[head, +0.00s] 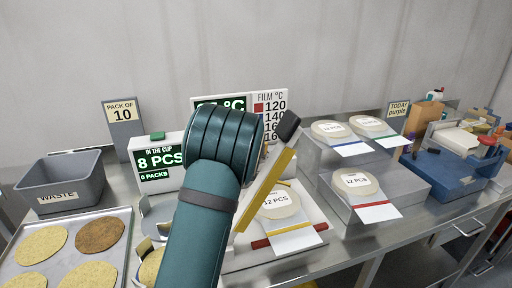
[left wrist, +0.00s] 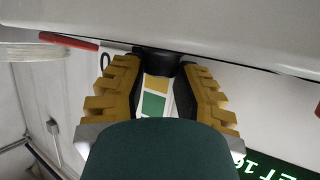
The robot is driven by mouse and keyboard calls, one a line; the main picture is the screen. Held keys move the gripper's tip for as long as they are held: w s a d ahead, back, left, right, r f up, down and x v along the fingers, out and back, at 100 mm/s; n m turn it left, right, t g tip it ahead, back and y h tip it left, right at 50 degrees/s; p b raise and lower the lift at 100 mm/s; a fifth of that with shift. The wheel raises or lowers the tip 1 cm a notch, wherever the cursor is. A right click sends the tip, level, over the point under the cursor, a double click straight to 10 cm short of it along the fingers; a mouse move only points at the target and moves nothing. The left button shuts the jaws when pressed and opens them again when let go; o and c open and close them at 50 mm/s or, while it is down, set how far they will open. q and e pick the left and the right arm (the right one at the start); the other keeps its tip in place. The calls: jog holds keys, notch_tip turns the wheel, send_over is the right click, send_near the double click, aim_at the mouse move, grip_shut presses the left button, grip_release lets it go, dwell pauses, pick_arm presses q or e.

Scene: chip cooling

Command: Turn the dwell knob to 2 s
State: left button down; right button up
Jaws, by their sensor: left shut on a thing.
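In the left wrist view the two yellow fingers of my left gripper (left wrist: 156,75), with dark pads, are closed on a dark round knob (left wrist: 156,60). The knob's pointer and scale are not visible, so its setting and label cannot be read. My right gripper is not in view.
A white counter reading 8 PCS (head: 143,157), a grey waste bin (head: 62,186) and a chip tray (head: 122,217) are left. Labelled packs (head: 357,184) stand right, with a blue machine (head: 447,172) beyond.

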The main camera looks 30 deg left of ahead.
pick_arm(q)
jog(key=shift+f, duration=0.2)
dwell(0.7)
jog(key=c, duration=0.9)
grip_release()
jog(key=o, duration=0.3)
jog(key=shift+r, duration=0.15)
jog(key=shift+s+d+r, duration=0.1)
jog(key=shift+s+d, duration=0.05)
jog(key=shift+s, duration=0.1)
jog(key=v, duration=1.1)
jog(key=shift+s+d, duration=0.1)
jog(key=shift+s, duration=0.05)
